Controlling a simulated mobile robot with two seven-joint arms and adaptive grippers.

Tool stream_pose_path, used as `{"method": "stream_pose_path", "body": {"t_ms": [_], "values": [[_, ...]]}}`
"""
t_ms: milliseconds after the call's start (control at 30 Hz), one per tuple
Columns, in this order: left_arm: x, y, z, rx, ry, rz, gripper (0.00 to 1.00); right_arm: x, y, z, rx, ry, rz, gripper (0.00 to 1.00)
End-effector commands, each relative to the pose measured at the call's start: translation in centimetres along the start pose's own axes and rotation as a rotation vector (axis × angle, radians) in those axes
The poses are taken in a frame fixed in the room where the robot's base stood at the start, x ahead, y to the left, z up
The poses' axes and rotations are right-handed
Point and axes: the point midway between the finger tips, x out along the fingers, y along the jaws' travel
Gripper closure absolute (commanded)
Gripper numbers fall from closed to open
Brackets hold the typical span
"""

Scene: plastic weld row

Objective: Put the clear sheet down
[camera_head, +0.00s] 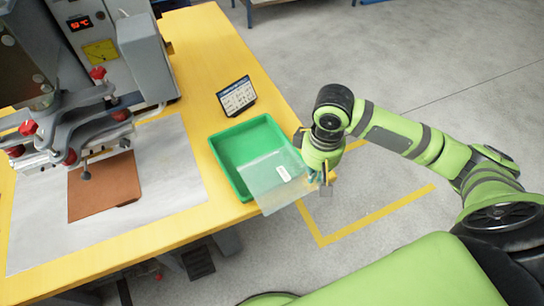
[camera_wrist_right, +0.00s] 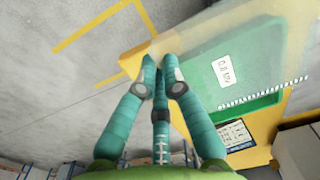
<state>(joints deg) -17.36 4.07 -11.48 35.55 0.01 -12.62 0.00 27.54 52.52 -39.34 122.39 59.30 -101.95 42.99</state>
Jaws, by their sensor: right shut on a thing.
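The clear sheet (camera_head: 272,181) is a see-through rectangle with a small white label. My right gripper (camera_head: 322,175) is shut on its right edge and holds it tilted over the near right part of the green tray (camera_head: 217,157), with a corner past the table edge. In the right wrist view, the fingers (camera_wrist_right: 162,75) close on the sheet (camera_wrist_right: 205,50), and its label shows over the green tray (camera_wrist_right: 262,112). I cannot tell whether the sheet touches the tray rim. My left gripper is not in view.
The yellow table (camera_head: 215,52) carries a welding machine (camera_head: 110,50) with red-knobbed clamps at the left. A brown sheet (camera_head: 104,188) lies on a grey mat (camera_head: 170,205) below the clamps. A small dark display card (camera_head: 237,96) stands behind the tray. Open floor lies to the right.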

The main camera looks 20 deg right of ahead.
Motion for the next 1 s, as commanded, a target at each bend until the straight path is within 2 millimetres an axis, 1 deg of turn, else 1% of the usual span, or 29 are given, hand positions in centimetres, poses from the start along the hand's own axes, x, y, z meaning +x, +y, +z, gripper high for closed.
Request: {"method": "stream_pose_path", "body": {"t_ms": [67, 133, 400, 500, 600, 700, 833, 1000], "values": [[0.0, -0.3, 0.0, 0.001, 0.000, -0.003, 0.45, 0.3, 0.0, -0.6, 0.003, 0.000, -0.001, 1.00], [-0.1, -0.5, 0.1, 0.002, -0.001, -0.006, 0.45, 1.0, 0.2, -1.8, 0.004, -0.001, -0.002, 1.00], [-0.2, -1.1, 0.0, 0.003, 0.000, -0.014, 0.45, 4.3, 1.0, -7.3, 0.004, 0.000, -0.001, 1.00], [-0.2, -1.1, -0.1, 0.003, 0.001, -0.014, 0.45, 5.4, 1.3, -9.1, 0.003, 0.000, -0.001, 1.00], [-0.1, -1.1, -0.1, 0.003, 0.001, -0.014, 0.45, 6.2, 1.5, -10.3, 0.002, 0.000, -0.001, 1.00], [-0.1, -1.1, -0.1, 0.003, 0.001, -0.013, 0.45, 6.7, 1.7, -11.1, 0.001, 0.000, 0.000, 1.00], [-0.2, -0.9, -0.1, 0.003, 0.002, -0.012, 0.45, 7.3, 1.7, -11.3, 0.000, -0.001, 0.001, 1.00], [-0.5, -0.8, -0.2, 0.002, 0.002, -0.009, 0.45, 9.7, 1.7, -11.3, 0.000, -0.003, 0.000, 1.00]]}}
